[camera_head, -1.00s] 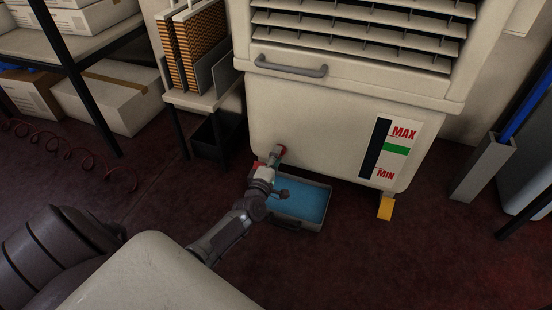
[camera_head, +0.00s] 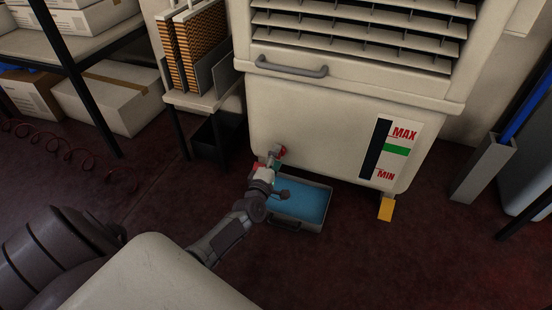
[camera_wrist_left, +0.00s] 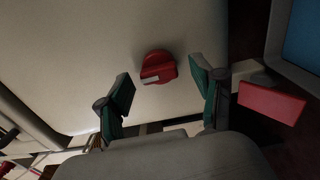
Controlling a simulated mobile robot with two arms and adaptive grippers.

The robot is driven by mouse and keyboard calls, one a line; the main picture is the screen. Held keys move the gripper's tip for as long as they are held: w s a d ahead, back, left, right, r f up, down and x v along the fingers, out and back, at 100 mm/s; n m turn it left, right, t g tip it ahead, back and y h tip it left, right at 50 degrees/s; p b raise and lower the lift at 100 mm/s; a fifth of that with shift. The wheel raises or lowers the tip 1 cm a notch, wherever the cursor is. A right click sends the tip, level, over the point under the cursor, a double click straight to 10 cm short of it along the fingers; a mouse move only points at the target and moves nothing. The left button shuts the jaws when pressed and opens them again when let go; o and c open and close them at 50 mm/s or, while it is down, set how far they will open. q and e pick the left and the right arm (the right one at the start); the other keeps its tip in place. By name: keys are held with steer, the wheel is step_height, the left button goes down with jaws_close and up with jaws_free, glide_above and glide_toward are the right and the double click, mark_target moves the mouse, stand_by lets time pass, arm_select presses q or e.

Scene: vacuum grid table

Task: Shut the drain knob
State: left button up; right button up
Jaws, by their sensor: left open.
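The red drain knob (camera_wrist_left: 157,67) sits on the cooler's pale lower panel, with a light mark on its face. In the left wrist view it lies between and beyond the two green-padded fingers of my left gripper (camera_wrist_left: 163,92). The fingers are spread and do not touch it. In the head view the knob (camera_head: 281,150) shows as a small red bit near the low left of the cooler (camera_head: 310,130), just past my left gripper (camera_head: 270,165). My right gripper is out of view.
A tray of blue water (camera_head: 305,203) lies on the floor below the knob, right beside my left gripper. A small stand (camera_head: 205,100) with filter pads is left of the cooler. A yellow tab (camera_head: 385,208) sticks out at the right. Open floor lies in front.

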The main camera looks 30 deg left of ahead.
arm_select(q)
steer(key=v, duration=0.7)
steer(key=shift+s, duration=0.25)
steer(key=shift+d, duration=0.1)
